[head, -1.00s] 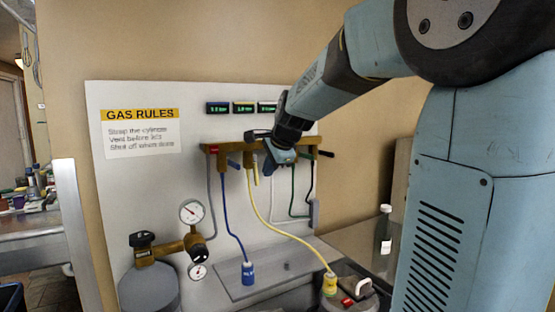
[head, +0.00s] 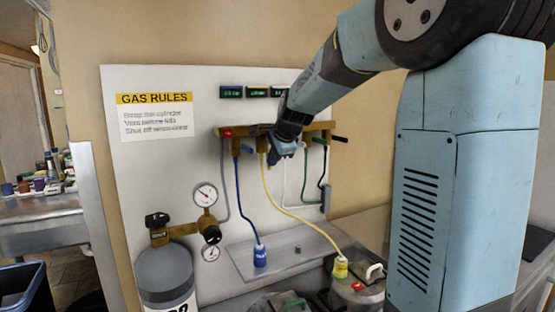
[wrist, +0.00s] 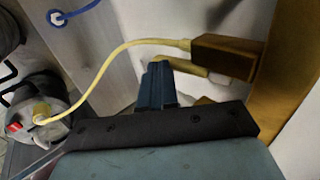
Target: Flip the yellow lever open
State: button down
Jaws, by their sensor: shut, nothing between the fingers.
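The yellow lever (wrist: 190,68) shows in the wrist view as a pale yellow bar beside the brass yellow-hose valve (wrist: 225,58). Its far end lies behind my fingertips. My gripper (wrist: 157,82) is shut and empty, with its blue fingertips right at the lever; whether they touch it I cannot tell. The yellow hose (wrist: 115,55) leaves the valve and curves down to a lidded bucket (wrist: 45,105). In the head view my gripper (head: 284,149) is at the brass manifold (head: 226,132), just right of the yellow-hose valve (head: 262,145), and hides most of the lever.
A valve with a blue lever (head: 247,149) is left of the yellow one; green (head: 320,141) and black (head: 340,139) levers are to the right. A gas cylinder (head: 166,270) with a gauge (head: 206,194) stands lower left. The board below the manifold holds hanging hoses.

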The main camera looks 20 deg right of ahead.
jog(key=shift+x, duration=0.9)
jog(key=shift+r, duration=0.15)
jog(key=s+d+r, duration=0.2)
jog(key=s+r, duration=0.5)
jog(key=s, duration=0.5)
jog(key=s+f+n, duration=0.3)
jog(key=s+n, duration=0.2)
jog(key=s, duration=0.3)
jog(key=s+f+n+g+h, duration=0.1)
jog(key=s+f+n, duration=0.3)
jog(key=s, duration=0.5)
jog(key=s+f+n+g, duration=0.1)
jog(key=s+f+n, duration=0.3)
jog(key=s, duration=0.5)
jog(key=n, duration=0.2)
jog(key=shift+s+a+n, duration=0.15)
jog(key=shift+a+n, duration=0.15)
jog(key=shift+n, duration=0.1)
